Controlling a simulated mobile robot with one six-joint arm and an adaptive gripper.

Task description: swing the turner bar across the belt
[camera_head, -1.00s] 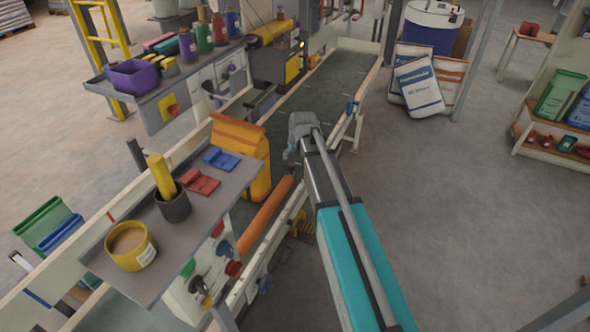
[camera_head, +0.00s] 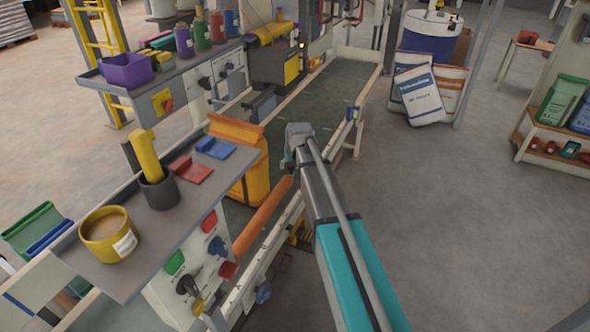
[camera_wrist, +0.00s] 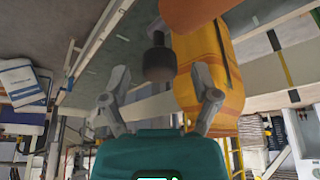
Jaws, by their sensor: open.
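The turner bar looks to be the orange bar (camera_head: 262,217) lying low at the near end of the belt (camera_head: 312,104), in front of an upright orange sack (camera_head: 254,180). In the wrist view an orange part (camera_wrist: 205,14) shows at the top edge, and a dark knob (camera_wrist: 160,62) stands between and beyond my fingers. The sack (camera_wrist: 213,62) is behind the right finger. My gripper (camera_head: 287,162) is open and empty, just above the bar's far end. Its fingers (camera_wrist: 160,92) spread apart in the wrist view, with no contact visible.
A grey shelf (camera_head: 205,205) with a yellow mug (camera_head: 108,237), a dark cup and red and blue clips stands left of the bar. A control panel (camera_head: 185,280) is below it. White sacks (camera_head: 420,94) stand beyond the belt.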

